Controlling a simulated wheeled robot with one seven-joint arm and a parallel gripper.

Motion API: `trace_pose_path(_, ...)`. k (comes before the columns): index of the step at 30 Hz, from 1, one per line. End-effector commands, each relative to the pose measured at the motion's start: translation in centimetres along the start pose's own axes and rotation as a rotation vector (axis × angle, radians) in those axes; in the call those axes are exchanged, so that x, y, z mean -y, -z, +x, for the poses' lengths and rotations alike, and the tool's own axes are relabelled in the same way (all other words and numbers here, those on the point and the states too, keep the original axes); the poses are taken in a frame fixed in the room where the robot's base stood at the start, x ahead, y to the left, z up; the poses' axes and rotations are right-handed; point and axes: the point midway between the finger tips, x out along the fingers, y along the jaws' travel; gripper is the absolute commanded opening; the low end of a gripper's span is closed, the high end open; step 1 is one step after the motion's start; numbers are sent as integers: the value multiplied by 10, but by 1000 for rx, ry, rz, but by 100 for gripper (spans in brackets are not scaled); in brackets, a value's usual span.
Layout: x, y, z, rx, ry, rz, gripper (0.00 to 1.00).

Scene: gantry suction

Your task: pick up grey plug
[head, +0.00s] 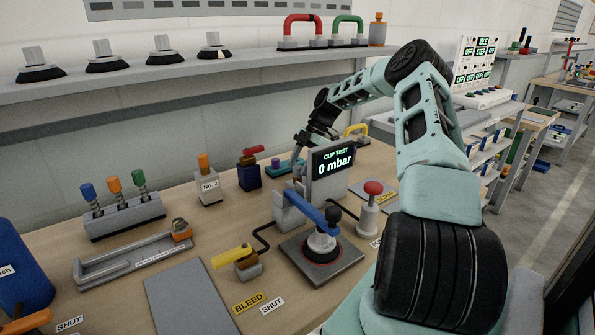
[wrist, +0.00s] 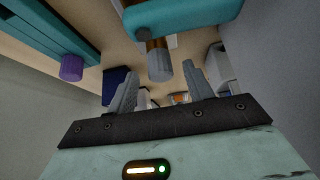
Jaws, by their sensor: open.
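The grey plug (wrist: 160,66) shows in the wrist view as a short grey cylinder with a brown band, its other end against a teal part (wrist: 195,15). My gripper (wrist: 156,85) is open. The plug's grey end appears between the fingertips in the picture, with gaps on both sides; I cannot tell how deep it sits between them. In the head view my gripper is largely hidden behind the CUP TEST display (head: 332,162), above a teal holder (head: 288,168) with a purple knob (head: 272,164). The grey plug cannot be made out there.
A purple knob (wrist: 72,67) on a teal part is left of my fingers in the wrist view. A blue block with a red lever (head: 249,170) stands left of the holder. A yellow handle (head: 356,130) is to its right. A shelf (head: 150,75) runs behind.

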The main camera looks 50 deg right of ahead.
Motion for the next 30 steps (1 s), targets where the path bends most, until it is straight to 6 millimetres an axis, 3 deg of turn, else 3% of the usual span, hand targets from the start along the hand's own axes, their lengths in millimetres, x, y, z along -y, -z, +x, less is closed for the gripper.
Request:
trace_pose_path(6,1,2,29,-2,2,0,51)
trace_pose_path(15,1,1,35,0,-1,0,51)
trace_pose_path(17,1,1,35,0,-1,0,38)
trace_pose_path(21,1,1,35,0,-1,0,0)
trace_pose_path(30,1,2,34,0,-1,0,0)
